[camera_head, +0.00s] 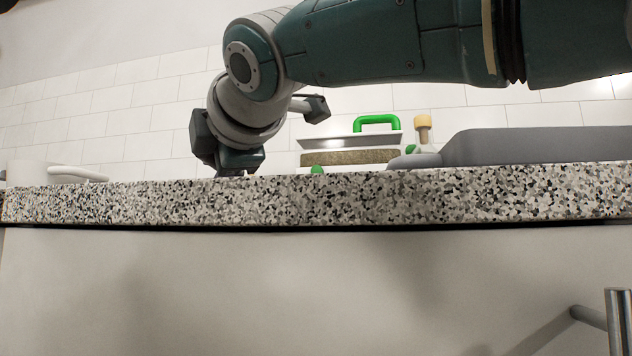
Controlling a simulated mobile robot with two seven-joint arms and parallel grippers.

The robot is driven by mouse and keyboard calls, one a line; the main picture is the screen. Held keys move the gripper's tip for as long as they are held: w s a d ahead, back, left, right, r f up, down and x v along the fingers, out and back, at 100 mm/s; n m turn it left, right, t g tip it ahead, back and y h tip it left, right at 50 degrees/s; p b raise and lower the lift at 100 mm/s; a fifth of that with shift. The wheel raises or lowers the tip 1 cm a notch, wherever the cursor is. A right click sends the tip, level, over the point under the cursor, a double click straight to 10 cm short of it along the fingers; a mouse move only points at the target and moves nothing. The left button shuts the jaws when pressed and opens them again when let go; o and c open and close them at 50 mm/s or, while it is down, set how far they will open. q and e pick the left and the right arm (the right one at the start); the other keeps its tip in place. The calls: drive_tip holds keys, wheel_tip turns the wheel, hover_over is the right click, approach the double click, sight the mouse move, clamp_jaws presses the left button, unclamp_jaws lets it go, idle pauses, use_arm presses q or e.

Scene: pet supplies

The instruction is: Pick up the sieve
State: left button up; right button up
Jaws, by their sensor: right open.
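My right arm comes in from the right, and its gripper (240,168) points down at the counter, left of the middle. It is open, and its fingertips are partly hidden by the counter's front edge. No object shows between the fingers. I cannot clearly make out a sieve from this low angle. A flat grey piece with a green handle (376,120) stands at the back, right of the gripper and apart from it; I cannot tell whether it is the sieve. My left gripper is not in view.
The speckled counter (300,202) hides most of its own top. A brown block (350,157), a yellow-topped item (422,128) and a large grey container (540,145) are at the right. A white handled object (75,173) is at the far left. A tiled wall stands behind.

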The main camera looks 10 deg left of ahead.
drive_tip(key=shift+w, duration=0.15)
clamp_jaws()
idle(0.4)
idle(1.0)
